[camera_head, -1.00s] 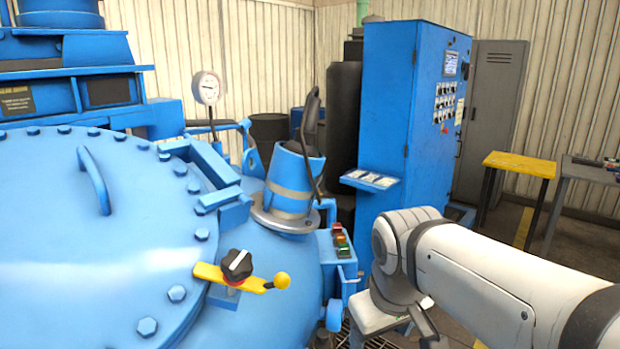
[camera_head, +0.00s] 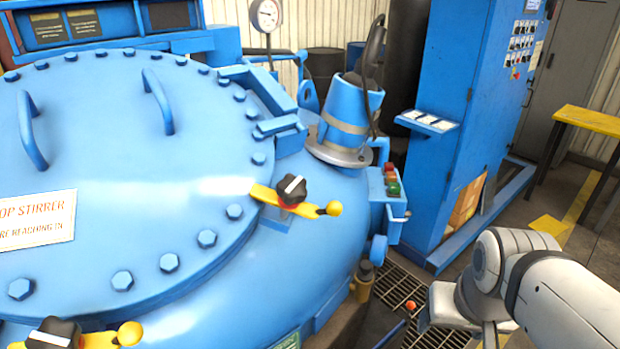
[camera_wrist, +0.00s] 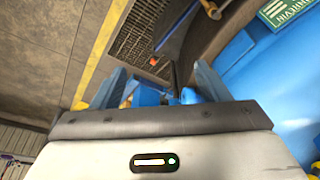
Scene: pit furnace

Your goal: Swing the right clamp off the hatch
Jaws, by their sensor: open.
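The right clamp (camera_head: 312,208) is a yellow bar with a black knob and a yellow ball at its outer end. Its inner end lies over the right rim of the round blue hatch (camera_head: 130,215). My gripper (camera_wrist: 157,85) is open and empty in the wrist view, its fingers apart on both sides. That view shows floor, a grating and part of the blue furnace, but not the clamp. In the head view my arm is low at the right, well apart from the clamp, and my fingers cannot be made out clearly.
A second yellow clamp (camera_head: 100,340) sits at the hatch's front edge, partly cut off. A blue cone-shaped fitting (camera_head: 348,115) and a button box (camera_head: 390,190) stand beyond the right clamp. A blue cabinet (camera_head: 455,75) rises at the back right. A floor grating (camera_head: 400,290) lies beside the furnace.

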